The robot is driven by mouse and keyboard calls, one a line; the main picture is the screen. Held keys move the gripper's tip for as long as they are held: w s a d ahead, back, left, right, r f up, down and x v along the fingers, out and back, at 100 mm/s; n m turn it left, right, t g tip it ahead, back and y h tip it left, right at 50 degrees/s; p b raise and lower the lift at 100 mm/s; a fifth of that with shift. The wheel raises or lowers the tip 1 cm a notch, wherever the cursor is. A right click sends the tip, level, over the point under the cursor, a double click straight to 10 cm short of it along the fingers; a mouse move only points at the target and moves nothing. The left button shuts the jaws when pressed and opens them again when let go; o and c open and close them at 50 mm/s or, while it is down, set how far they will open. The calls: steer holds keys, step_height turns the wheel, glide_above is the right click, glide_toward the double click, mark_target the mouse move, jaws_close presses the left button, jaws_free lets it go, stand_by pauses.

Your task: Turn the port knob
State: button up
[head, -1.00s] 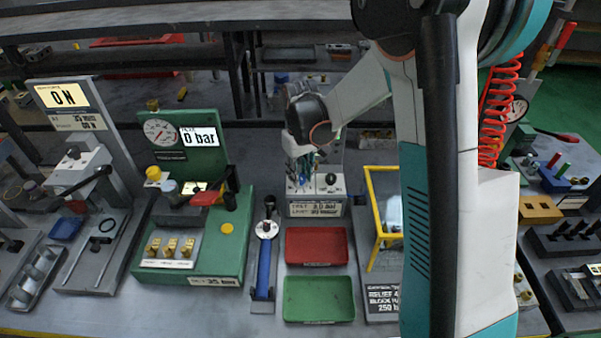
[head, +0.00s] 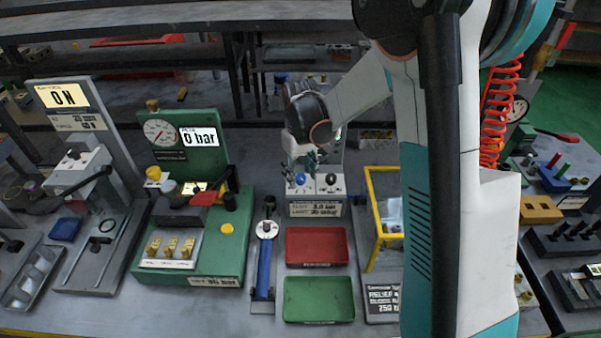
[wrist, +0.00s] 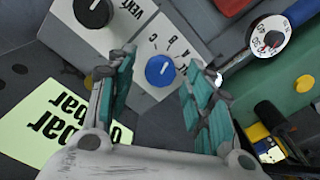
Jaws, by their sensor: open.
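A small grey control box (head: 317,207) stands at the back of the bench, with a blue knob (head: 300,180) on its left and a black knob (head: 331,179) on its right. In the wrist view the blue knob (wrist: 158,74) has a white pointer line and letters such as A, B and C beside it. My gripper (head: 303,160) is just above the blue knob in the head view. In the wrist view my gripper (wrist: 162,62) is open, with a finger on each side of the blue knob and gaps between. The black knob (wrist: 92,10) lies outside the left finger.
A green gauge stand (head: 189,140) reading 0 bar is to the left. A red tray (head: 317,262) and a green tray (head: 318,320) lie in front of the box. A yellow frame (head: 370,225) stands close on the right. A blue-handled tool (head: 264,265) lies left of the trays.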

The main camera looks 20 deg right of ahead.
mark_target(301, 179)
step_height(301, 179, up, 12)
stand_by(0.5)
steer(key=shift+f, duration=0.1)
steer(key=s+r+m+t, duration=0.2)
steer(key=s+r+t, duration=0.35)
steer(key=s, duration=0.75)
steer(key=s+m+t, duration=0.1)
steer(key=s, duration=0.9)
steer(key=shift+s+r+t, duration=0.15)
steer(key=shift+s+t, duration=0.2)
steer(key=shift+a, duration=0.1)
stand_by(0.5)
